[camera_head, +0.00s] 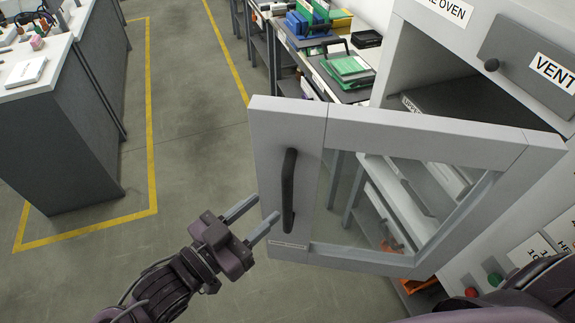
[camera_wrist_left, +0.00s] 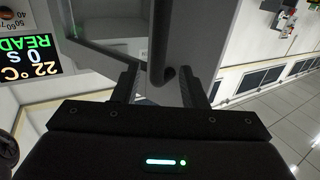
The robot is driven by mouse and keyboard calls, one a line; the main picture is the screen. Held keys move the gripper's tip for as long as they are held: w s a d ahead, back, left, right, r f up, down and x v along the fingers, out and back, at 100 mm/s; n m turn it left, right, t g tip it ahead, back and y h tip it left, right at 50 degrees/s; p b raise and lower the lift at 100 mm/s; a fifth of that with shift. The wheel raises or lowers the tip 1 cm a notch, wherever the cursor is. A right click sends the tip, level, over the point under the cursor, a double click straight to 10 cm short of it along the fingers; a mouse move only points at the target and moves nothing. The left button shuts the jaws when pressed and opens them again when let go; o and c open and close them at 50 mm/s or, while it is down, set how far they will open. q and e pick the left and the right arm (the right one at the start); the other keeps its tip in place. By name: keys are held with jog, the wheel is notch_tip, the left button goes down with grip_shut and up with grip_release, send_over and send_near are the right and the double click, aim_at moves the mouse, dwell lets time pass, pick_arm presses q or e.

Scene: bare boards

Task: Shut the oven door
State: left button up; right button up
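The oven door (camera_head: 420,137) stands swung open, a grey frame around a glass window. Its black vertical bar handle (camera_head: 289,190) is on the left side of the frame. The oven (camera_head: 432,52) is behind it at the right, with its chamber (camera_head: 465,100) partly visible. My left gripper (camera_head: 266,206) is open, its two fingers pointing at the handle from the left, near its lower half. In the left wrist view the handle (camera_wrist_left: 160,42) appears between the spread fingers (camera_wrist_left: 158,72); I cannot tell whether they touch it. My right gripper is out of view.
A dark shelf bench (camera_head: 340,90) with green and blue trays runs behind the door. A grey cabinet (camera_head: 75,140) with a white top stands at the left. Open floor (camera_head: 195,130) with yellow lines lies between. The oven's display (camera_wrist_left: 38,50) reads READY.

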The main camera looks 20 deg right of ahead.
aim_at(283, 191)
pick_arm(q)
jog(key=shift+w+d+r, duration=0.15)
jog(key=shift+d+r, duration=0.2)
jog(key=shift+r, duration=0.15)
jog(key=p+x, duration=0.2)
jog(key=x, duration=0.4)
jog(key=shift+d+f, duration=0.1)
jog(key=shift+d, duration=0.05)
jog(key=shift+w+d+f+p, duration=0.15)
jog(key=shift+w+d+p, duration=0.1)
jog(key=shift+d+p, duration=0.1)
grip_shut()
